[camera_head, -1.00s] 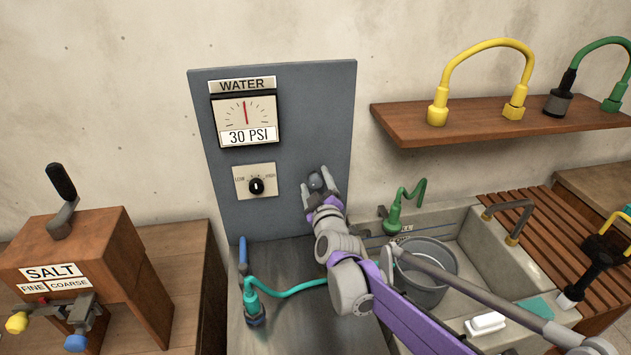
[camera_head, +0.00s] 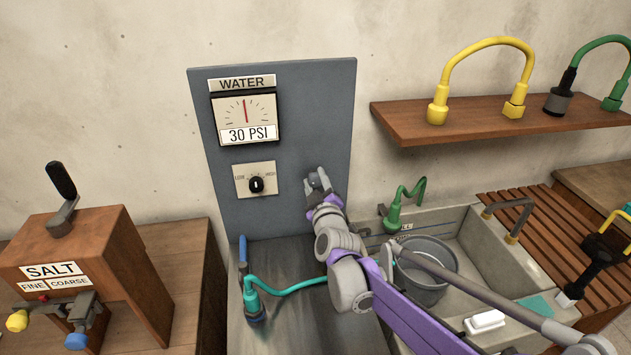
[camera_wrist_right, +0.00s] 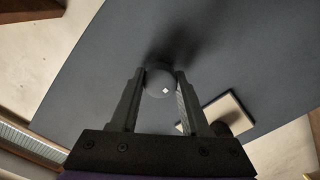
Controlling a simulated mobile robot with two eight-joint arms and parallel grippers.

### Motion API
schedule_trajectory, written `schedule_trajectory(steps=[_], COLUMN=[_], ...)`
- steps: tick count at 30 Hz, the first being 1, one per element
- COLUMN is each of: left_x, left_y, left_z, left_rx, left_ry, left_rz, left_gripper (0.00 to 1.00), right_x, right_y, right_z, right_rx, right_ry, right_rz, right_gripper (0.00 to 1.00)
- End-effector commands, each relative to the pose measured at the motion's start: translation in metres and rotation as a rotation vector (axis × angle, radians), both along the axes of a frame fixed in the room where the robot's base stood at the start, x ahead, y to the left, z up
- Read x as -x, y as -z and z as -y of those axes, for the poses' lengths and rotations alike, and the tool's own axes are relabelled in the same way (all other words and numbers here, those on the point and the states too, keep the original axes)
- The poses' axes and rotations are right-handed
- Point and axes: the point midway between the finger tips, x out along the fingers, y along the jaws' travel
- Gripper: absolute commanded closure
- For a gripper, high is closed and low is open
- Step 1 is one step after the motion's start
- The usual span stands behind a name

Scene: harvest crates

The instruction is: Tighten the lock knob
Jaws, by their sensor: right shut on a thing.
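The lock knob is a round dark grey ball (camera_wrist_right: 160,80) on the grey panel (camera_head: 285,120). In the right wrist view it sits between the two fingers of my right gripper (camera_wrist_right: 160,95), which are shut on it. In the head view my right gripper (camera_head: 317,182) is at the panel's lower right, and its fingers mostly hide the knob. My left gripper is not in view.
The panel carries a water gauge (camera_head: 245,118) reading 30 PSI and a low-high dial (camera_head: 256,184). A teal hose (camera_head: 295,286) lies below. A sink (camera_head: 478,250) with a bucket (camera_head: 435,288) is at right, a salt box (camera_head: 85,240) at left.

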Motion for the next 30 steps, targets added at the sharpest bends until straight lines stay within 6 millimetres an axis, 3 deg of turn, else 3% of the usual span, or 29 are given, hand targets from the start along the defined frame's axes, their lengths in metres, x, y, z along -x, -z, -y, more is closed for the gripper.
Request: schedule_trajectory(steps=[11,30], left_x=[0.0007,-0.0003], left_y=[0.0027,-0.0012], left_z=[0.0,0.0], left_rx=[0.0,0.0], left_ry=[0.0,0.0], left_rz=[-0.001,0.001], left_gripper=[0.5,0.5], right_x=[0.0,-0.0002], right_y=[0.0,-0.0008], right_z=[0.0004,0.0015], right_rx=[-0.21,-0.803], right_ry=[0.0,0.0], right_rz=[-0.042,-0.16], right_gripper=[1.0,1.0])
